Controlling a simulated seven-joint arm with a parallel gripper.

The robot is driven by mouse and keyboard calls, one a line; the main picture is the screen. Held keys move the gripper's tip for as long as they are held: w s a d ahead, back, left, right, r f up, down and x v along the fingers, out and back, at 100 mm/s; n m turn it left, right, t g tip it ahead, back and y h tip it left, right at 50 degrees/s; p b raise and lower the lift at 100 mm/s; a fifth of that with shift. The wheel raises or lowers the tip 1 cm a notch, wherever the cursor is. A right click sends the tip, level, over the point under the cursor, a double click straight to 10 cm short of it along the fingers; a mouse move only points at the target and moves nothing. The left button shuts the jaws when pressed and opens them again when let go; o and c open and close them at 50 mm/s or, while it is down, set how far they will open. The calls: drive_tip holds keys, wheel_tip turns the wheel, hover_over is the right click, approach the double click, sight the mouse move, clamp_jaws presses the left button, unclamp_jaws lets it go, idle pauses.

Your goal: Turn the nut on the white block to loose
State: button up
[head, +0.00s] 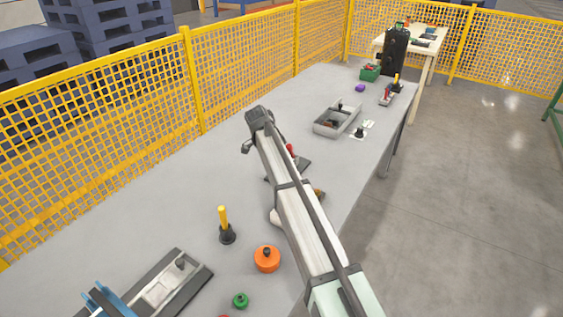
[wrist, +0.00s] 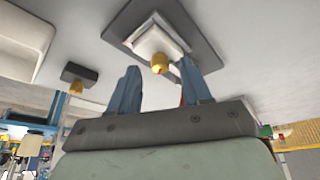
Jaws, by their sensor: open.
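The white block (wrist: 148,42) sits on a dark square plate (wrist: 120,22) in the wrist view, which looks upside down. A brass-coloured nut (wrist: 159,64) sticks out from the block. My gripper (wrist: 160,67) is open, its two blue fingers standing on either side of the nut with visible gaps. Whether the fingertips reach to the nut's depth cannot be told. In the head view my arm covers much of this area, and my gripper cannot be made out there. A dark plate (head: 307,164) shows partly beside the arm.
The grey table holds a yellow-topped post (head: 224,222), an orange round part (head: 267,259), a green knob (head: 240,300) and a grey tray (head: 318,124). A dark block (wrist: 79,73) is left of the white block in the wrist view. A yellow fence (head: 100,130) runs behind the table.

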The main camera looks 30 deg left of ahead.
drive_tip(key=shift+w+d+f, duration=0.1)
drive_tip(key=shift+w+f, duration=0.1)
drive_tip(key=shift+f, duration=0.25)
drive_tip(key=shift+c, duration=0.3)
clamp_jaws()
